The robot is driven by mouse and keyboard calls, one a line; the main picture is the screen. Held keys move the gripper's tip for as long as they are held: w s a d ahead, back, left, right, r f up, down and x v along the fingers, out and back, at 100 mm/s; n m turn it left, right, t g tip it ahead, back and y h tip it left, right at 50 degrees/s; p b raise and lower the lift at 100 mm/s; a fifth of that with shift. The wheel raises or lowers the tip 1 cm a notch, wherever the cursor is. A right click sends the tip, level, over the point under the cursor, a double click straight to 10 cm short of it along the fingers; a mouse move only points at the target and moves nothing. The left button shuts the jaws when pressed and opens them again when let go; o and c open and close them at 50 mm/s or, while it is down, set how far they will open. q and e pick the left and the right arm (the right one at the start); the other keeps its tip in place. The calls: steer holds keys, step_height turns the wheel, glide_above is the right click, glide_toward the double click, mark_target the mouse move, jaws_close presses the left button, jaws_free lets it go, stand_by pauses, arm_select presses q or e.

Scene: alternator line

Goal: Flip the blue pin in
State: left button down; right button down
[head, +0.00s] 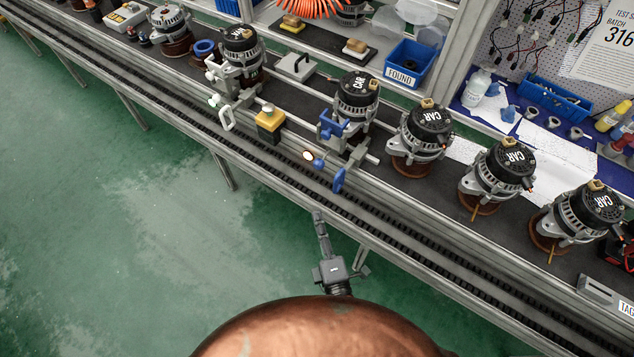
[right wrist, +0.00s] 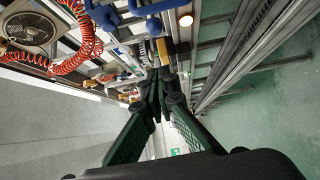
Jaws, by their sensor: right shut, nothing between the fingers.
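A blue fixture (head: 333,126) holds an alternator (head: 356,95) marked CAR on the line. At its front edge a blue handle-like piece (head: 338,180) points down on a rod, beside a small glowing lamp (head: 308,156). This looks like the blue pin, but its exact seating is too small to tell. My right gripper (head: 319,216) is shut and empty, below and apart from the blue piece, in front of the rail. In the right wrist view its fingertips (right wrist: 160,76) are together, with blue parts (right wrist: 150,8) and the lamp (right wrist: 186,18) beyond. My left gripper is not in view.
A similar fixture with a white handle (head: 228,118) stands to the left, with a yellow button box (head: 270,120) between. Several CAR alternators stand to the right. The conveyor's front rail (head: 400,225) lies near my gripper. The green floor (head: 130,230) in front is clear.

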mark_target(328, 152)
steer(key=d+x, duration=0.2)
steer(key=x, duration=1)
steer(key=shift+w+d+p, duration=0.3)
steer(key=shift+w+p, duration=0.15)
steer(key=shift+w, duration=0.25)
steer(key=w+d, duration=0.2)
steer(key=shift+w, duration=0.4)
